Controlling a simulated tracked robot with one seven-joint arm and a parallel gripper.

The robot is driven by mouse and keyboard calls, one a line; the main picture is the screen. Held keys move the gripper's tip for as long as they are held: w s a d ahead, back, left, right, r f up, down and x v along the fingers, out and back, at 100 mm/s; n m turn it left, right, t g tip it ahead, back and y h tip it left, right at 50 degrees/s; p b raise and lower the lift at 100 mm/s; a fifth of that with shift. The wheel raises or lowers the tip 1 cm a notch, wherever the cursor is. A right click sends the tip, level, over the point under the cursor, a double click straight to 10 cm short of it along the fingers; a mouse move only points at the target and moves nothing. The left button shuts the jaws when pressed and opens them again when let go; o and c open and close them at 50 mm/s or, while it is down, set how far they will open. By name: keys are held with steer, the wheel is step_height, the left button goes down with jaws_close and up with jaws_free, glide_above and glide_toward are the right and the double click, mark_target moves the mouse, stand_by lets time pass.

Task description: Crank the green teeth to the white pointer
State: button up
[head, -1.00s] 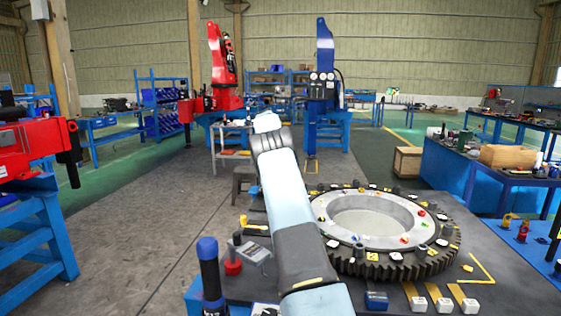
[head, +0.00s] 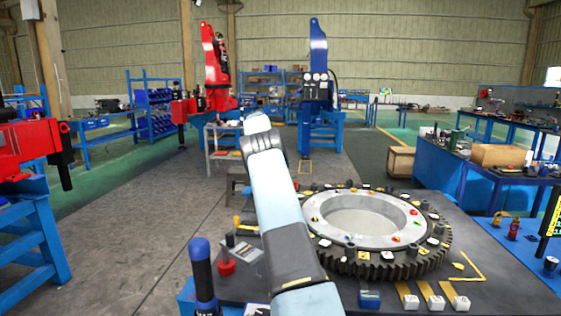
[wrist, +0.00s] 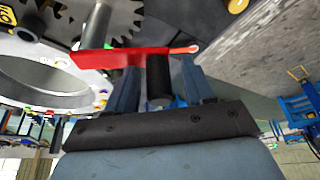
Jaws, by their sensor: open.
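A large dark toothed ring (head: 385,268) with a pale inner plate (head: 340,240) lies on the dark bench; small coloured pieces and white blocks sit on it. The wrist view shows a red crank bar (wrist: 100,60) with a black upright grip (wrist: 158,80) and a dark small gear (wrist: 125,20) beyond it. My gripper (wrist: 155,90) is open, its two blue fingers on either side of the black grip, below the red bar in the picture. Contact cannot be told. In the head view my arm hides the gripper and crank. I cannot pick out the green teeth or white pointer with certainty.
A black post with a blue top (head: 201,262) and a red knob (head: 226,267) stand at the bench's left edge. White blocks (head: 461,302) line the front. Blue workbenches (head: 412,165) stand at the right. A grey floor aisle (head: 150,220) is clear at the left.

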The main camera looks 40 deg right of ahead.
steer(key=shift+s+d, duration=0.1)
steer(key=v, duration=1.1)
steer(key=shift+r, duration=0.35)
steer(key=shift+c, duration=0.3)
